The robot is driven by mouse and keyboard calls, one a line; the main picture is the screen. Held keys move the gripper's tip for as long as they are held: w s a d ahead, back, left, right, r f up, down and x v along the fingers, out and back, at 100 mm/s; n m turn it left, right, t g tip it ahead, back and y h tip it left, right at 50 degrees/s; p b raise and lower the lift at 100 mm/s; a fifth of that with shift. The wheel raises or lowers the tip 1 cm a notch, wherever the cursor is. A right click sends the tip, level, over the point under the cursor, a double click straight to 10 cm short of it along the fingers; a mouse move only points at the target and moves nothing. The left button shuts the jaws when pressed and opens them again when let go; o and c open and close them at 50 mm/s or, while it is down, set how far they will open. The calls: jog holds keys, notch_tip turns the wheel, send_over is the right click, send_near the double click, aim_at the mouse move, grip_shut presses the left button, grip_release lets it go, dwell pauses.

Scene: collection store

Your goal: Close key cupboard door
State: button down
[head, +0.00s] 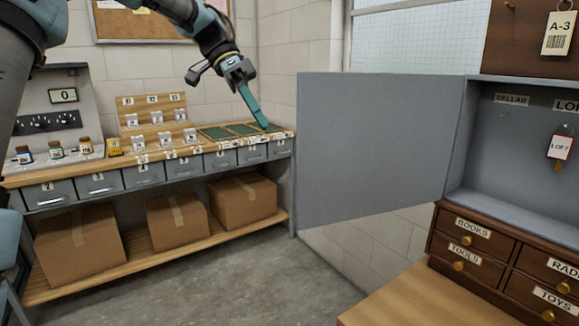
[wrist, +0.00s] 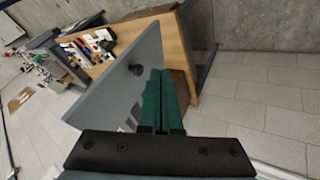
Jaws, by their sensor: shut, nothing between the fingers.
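The key cupboard (head: 520,150) is at the right in the head view, grey and open at the front. Its grey door (head: 385,150) stands wide open, swung out to the left, with its plain inner face showing. My gripper (head: 263,120) is left of the door's free edge, with green fingers shut and empty, pointing down to the right. In the wrist view, the door (wrist: 110,85) shows its other face with a dark knob (wrist: 135,69). The green fingers (wrist: 160,85) are beside the knob; I cannot tell whether they touch the door.
A loft key tag (head: 560,147) hangs inside the cupboard. Small labelled wooden drawers (head: 470,240) stand below it on a wooden top (head: 400,300). A workbench (head: 110,165) with grey drawers and boxes underneath runs along the left wall. Grey floor (head: 270,270) is clear between.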

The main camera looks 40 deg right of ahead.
jog(key=s+f+p, duration=0.3)
jog(key=s+f, duration=0.4)
jog(key=s, duration=0.2)
jog(key=shift+s+d+f, duration=0.25)
jog(key=shift+d+f, duration=0.15)
